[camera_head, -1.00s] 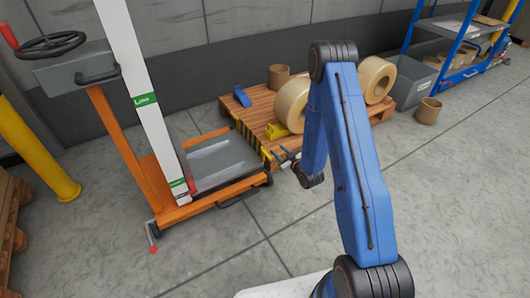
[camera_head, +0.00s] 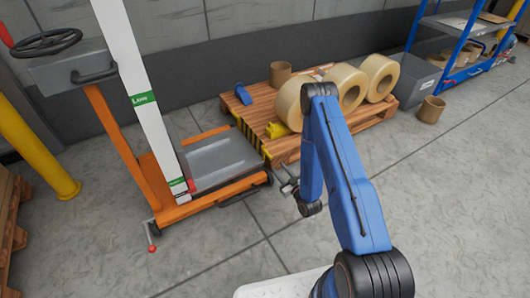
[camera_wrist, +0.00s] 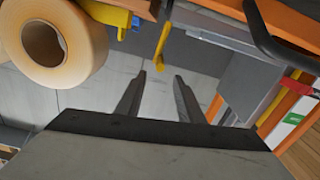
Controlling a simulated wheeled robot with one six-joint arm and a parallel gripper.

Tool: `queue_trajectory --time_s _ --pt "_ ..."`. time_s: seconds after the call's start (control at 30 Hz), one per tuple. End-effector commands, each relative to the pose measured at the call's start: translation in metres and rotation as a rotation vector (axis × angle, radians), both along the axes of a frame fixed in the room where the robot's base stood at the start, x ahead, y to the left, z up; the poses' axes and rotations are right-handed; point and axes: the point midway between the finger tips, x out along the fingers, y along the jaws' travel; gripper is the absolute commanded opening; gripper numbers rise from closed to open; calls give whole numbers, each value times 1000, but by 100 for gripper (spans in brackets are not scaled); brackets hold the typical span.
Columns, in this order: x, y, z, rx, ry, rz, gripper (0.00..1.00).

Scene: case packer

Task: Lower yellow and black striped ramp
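The yellow and black striped ramp (camera_head: 249,135) stands raised between the orange lift's grey platform (camera_head: 218,160) and the wooden pallet. In the wrist view a narrow yellow piece (camera_wrist: 163,42), seemingly the ramp seen on edge, lies just beyond my fingertips. My gripper (camera_head: 287,186) is in front of the platform's right front corner, a little short of the ramp. In the wrist view the fingers of my gripper (camera_wrist: 160,80) are apart with nothing between them. My gripper looks small and partly unclear in the head view.
Tape rolls (camera_head: 341,88), a brown cup-like roll (camera_head: 280,74) and a blue tool (camera_head: 243,94) sit on the pallet (camera_head: 262,98). The lift's white mast (camera_head: 137,85) and handwheel (camera_head: 48,43) rise at left. The floor in front is clear.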

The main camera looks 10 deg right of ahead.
Motion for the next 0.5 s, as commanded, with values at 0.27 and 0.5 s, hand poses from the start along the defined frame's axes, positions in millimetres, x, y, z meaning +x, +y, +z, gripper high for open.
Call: queue_trajectory --time_s 0.27,0.5 --pt "48 16 1 0 -2 2 34" --pt "88 29 1 0 -2 0 34"
